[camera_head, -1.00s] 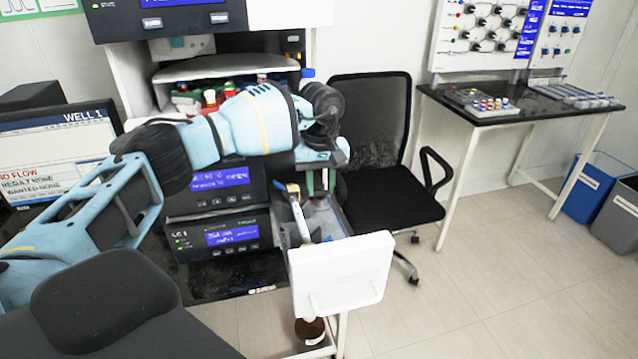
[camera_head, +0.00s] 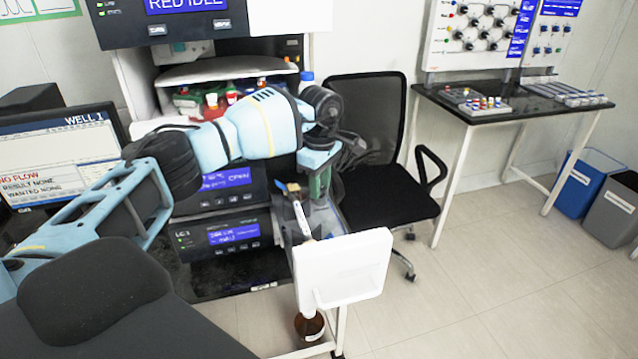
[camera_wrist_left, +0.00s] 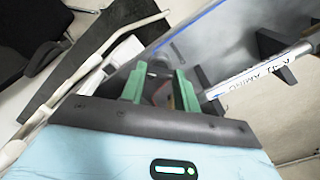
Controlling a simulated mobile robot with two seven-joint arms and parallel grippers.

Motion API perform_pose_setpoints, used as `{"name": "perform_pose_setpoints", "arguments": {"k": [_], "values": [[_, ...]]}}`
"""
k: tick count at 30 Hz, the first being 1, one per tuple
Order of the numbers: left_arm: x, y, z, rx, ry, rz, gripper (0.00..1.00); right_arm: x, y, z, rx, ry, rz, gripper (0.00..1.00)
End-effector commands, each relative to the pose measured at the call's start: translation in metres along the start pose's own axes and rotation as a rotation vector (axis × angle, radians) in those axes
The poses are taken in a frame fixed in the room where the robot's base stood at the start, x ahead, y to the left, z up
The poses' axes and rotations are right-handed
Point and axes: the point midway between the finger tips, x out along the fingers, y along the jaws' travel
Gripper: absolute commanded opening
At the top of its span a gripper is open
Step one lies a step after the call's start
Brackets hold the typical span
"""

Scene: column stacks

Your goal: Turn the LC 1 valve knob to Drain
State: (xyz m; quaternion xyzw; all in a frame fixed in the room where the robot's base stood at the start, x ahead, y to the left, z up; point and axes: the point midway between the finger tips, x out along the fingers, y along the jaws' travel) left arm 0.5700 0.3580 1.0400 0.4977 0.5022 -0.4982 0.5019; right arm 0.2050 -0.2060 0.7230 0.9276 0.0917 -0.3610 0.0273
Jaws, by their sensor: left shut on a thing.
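My left gripper (camera_head: 319,186), with green fingers, reaches down over the right side of the LC 1 unit (camera_head: 183,238), a dark box with a blue display. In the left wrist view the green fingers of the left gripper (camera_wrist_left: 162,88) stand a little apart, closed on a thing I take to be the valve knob. The knob is mostly hidden between the fingers, and its pointing direction cannot be read. A pale rod (camera_wrist_left: 262,70) with small lettering lies to the right of the fingers. My right gripper is not in view.
A white panel (camera_head: 343,272) stands in front of the gripper, with a brown bottle (camera_head: 309,326) below it. A black chair (camera_head: 385,205) is close on the right. A monitor (camera_head: 60,150) is at left, and a side table (camera_head: 520,110) at far right.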

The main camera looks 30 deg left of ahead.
Motion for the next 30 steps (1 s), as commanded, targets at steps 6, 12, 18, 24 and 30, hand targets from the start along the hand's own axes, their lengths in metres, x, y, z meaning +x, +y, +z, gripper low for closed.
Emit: {"name": "perform_pose_setpoints", "arguments": {"k": [6, 12, 18, 24, 30], "values": [[-0.0024, 0.0005, -0.0004, -0.066, 0.001, 0.004, 0.08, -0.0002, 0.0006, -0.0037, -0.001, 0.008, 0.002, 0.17], [-0.0022, 0.0006, -0.0005, -0.087, 0.001, 0.004, 0.08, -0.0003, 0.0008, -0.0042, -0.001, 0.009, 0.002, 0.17], [-0.0021, 0.0007, -0.0005, -0.089, 0.000, 0.004, 0.08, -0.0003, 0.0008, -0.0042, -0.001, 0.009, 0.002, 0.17], [-0.0021, 0.0007, -0.0005, -0.089, 0.000, 0.004, 0.39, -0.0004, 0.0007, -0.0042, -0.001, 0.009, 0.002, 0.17], [-0.0011, 0.0003, -0.0004, -0.087, 0.000, 0.002, 0.53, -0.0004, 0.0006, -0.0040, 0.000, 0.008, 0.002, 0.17]]}}
